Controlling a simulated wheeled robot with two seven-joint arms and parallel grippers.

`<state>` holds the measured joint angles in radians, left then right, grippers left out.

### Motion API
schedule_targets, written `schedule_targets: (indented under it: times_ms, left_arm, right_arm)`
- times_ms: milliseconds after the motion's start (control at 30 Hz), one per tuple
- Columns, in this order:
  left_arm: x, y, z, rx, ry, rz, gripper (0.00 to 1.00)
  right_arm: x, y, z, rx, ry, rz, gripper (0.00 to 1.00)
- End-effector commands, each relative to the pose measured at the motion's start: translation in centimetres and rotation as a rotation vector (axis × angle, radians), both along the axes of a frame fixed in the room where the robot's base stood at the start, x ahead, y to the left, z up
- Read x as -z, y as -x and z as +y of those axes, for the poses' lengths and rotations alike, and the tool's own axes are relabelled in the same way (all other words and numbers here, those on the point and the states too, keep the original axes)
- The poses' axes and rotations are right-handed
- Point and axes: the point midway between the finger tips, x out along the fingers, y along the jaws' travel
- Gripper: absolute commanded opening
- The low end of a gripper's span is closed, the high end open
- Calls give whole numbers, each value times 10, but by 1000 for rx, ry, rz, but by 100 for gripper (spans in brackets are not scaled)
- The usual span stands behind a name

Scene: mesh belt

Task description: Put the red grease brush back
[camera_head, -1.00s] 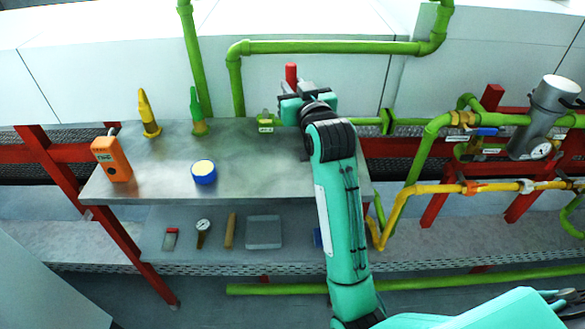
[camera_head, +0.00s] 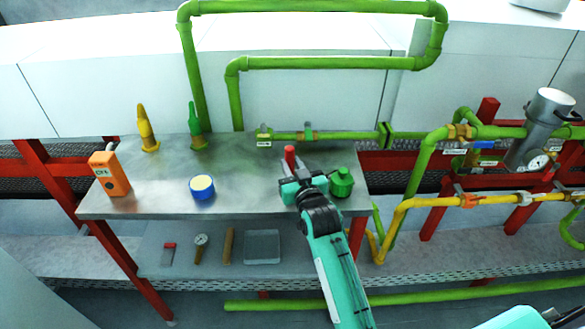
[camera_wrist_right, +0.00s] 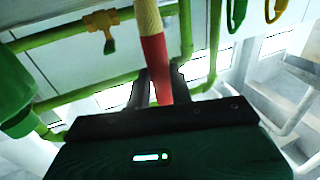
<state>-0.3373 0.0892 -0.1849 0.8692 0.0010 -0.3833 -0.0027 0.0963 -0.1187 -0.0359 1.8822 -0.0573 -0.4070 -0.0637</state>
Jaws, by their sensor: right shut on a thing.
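The red grease brush (camera_head: 290,157) shows in the head view as a red piece standing up out of my right gripper (camera_head: 292,178). In the right wrist view the brush (camera_wrist_right: 157,68) has a red part between the fingers and a tan part above it. My right gripper is shut on it, over the right part of the grey shelf top (camera_head: 250,178). The brush's lower end is hidden by the gripper. I cannot tell how high it is above the shelf. My left gripper is not in view.
A green can (camera_head: 342,183) stands close right of my right gripper. A blue-rimmed round tin (camera_head: 202,187), an orange device (camera_head: 110,174), a yellow item (camera_head: 147,128) and a green item (camera_head: 195,127) stand further left. Green pipes (camera_head: 350,136) run behind the shelf top.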

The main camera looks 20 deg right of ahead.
Motion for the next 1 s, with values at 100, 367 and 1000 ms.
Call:
schedule_targets:
  times_ms: [100,367,1000]
  left_arm:
    - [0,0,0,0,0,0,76]
    - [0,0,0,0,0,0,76]
    - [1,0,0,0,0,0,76]
  right_arm:
    - [6,0,0,0,0,-1,0]
    - [7,0,0,0,0,-1,0]
    - [7,10,0,0,0,-1,44]
